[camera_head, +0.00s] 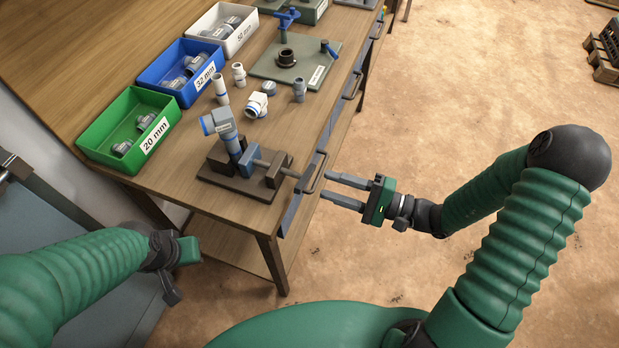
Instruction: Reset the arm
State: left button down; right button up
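My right arm comes in from the right. Its gripper (324,186) is beside the front edge of the workbench, over the floor. Its two grey fingers point left toward the bench and are apart, with nothing seen between them. My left arm comes in from the lower left. Its gripper (185,252) hangs in front of the bench's near left corner. Its fingers do not show clearly, so its opening cannot be told. Neither gripper is seen touching an object.
The wooden workbench (215,203) carries a clamp fixture (276,170) with a grey-blue fitting (222,125). Green (82,140), blue (146,80) and white (193,30) bins line the back. Loose fittings lie mid-bench. The floor (450,100) at right is clear; a pallet (605,50) is far right.

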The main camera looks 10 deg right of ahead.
jog(key=shift+s+a, duration=0.1)
dwell(0.3)
jog(key=s+a+f+n+g+h+p, duration=0.1)
jog(key=s+f+n+g+h+p, duration=0.1)
jog(key=s+n+g+h, duration=0.35)
jog(key=s+a+f+n+g+h+p, duration=0.1)
jog(key=s+f+n+g+h+p, duration=0.15)
jog(key=s+g, duration=0.55)
jog(key=w+d+r+n+t+h+p, duration=0.2)
jog(key=w+d+r+n+t+h, duration=0.1)
jog(key=w+d+r+t+h, duration=0.3)
jog(key=shift+r+n+h, duration=0.25)
jog(key=shift+n+h, duration=0.05)
jog(key=shift+h, duration=0.2)
jog(key=shift+d, duration=0.35)
